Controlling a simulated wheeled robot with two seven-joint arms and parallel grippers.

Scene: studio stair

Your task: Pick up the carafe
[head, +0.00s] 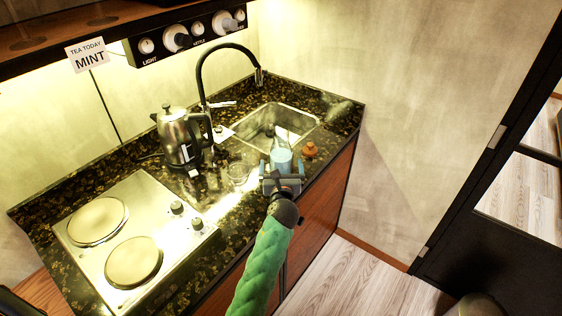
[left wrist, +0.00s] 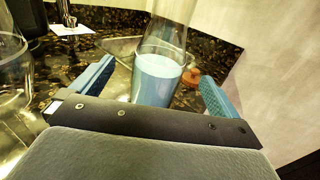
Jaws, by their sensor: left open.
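The carafe (head: 281,157) is clear glass with pale blue-white liquid in its lower part. It stands upright on the dark speckled counter in front of the sink. In the left wrist view the carafe (left wrist: 160,78) shows straight ahead, and its top is cut off by the frame. My left gripper (head: 282,170) is open and empty, with one blue finger to each side of the carafe in the picture. In the left wrist view a gap shows on both sides between the carafe and the fingers. Whether the fingertips reach past it, I cannot tell. My right gripper is not in view.
A clear glass vessel (head: 238,173) stands left of the carafe. A small orange-brown object (head: 310,149) sits to its right. A steel kettle (head: 178,137), a hotplate (head: 135,235), the sink (head: 296,113) and a black tap (head: 213,50) surround the area.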

